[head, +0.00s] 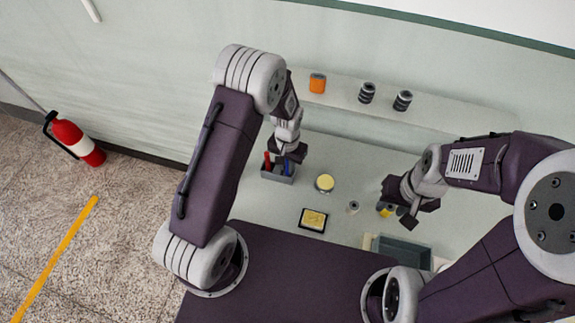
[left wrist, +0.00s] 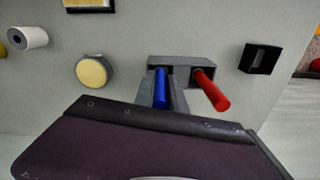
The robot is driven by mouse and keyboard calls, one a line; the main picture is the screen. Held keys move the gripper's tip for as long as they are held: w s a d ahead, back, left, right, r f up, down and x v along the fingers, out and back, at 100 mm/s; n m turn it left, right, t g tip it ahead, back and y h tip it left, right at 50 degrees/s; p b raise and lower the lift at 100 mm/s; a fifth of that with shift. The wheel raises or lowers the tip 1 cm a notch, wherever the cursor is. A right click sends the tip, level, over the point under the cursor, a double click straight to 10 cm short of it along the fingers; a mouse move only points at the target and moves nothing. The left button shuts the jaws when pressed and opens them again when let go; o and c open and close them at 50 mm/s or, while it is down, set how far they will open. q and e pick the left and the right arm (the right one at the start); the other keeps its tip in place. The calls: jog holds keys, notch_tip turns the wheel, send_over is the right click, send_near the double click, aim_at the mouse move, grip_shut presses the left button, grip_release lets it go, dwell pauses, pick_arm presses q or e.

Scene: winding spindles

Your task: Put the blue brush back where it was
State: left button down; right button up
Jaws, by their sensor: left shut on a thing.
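The blue brush (head: 288,167) is upright at the right side of the small grey holder (head: 279,178). My left gripper (head: 287,157) is shut on its upper part from above. In the left wrist view the blue brush (left wrist: 161,88) is between my two fingers, and its far end meets the holder (left wrist: 182,64). I cannot tell how deep it sits in its slot. A red brush (head: 267,161) stands in the holder beside it and leans outward in the left wrist view (left wrist: 212,92). My right gripper (head: 405,214) is over the table at the right; its jaw opening is unclear.
A round yellow-topped tin (head: 325,182), a dark-framed yellow block (head: 313,219) and a small grey cylinder (head: 353,207) stand right of the holder. A grey tray (head: 403,251) is at the front right. A back shelf bears an orange spool (head: 317,83) and two dark spools.

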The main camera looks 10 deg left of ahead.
pick_arm(q)
jog(key=shift+w+a+f, duration=0.1)
jog(key=shift+w+f, duration=0.2)
jog(key=shift+f, duration=0.25)
pick_arm(e)
jog(key=shift+w+f, duration=0.1)
jog(key=shift+w, duration=0.25)
pick_arm(q)
jog(key=c, duration=1.4)
grip_release()
jog(key=shift+s, duration=0.15)
pick_arm(e)
jog(key=shift+s, duration=0.15)
